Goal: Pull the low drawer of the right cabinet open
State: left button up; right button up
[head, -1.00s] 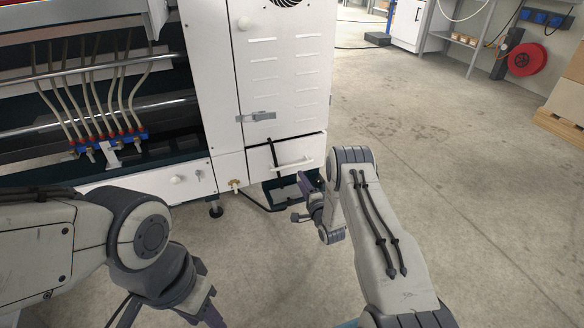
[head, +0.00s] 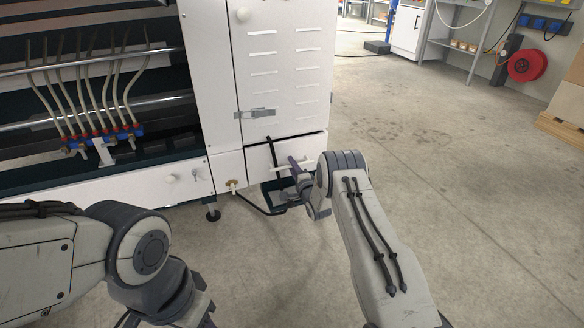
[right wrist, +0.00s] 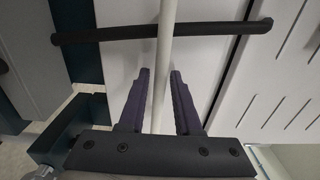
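The low drawer (head: 306,146) is a white front panel at the bottom of the white right cabinet (head: 285,75). It looks shut. Its pale bar handle (head: 277,168) is partly hidden by my right gripper (head: 293,172). In the right wrist view, the handle bar (right wrist: 165,60) runs between the two purple fingers of my right gripper (right wrist: 161,95). The fingers stand apart on either side of the bar, with a gap visible on the left. My left gripper (head: 203,312) is at the bottom edge, mostly cut off and away from the cabinet.
A metal latch (head: 256,113) is on the door above. The floor (head: 420,150) to the right is clear.

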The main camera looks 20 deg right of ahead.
grip_shut()
dwell(1.2)
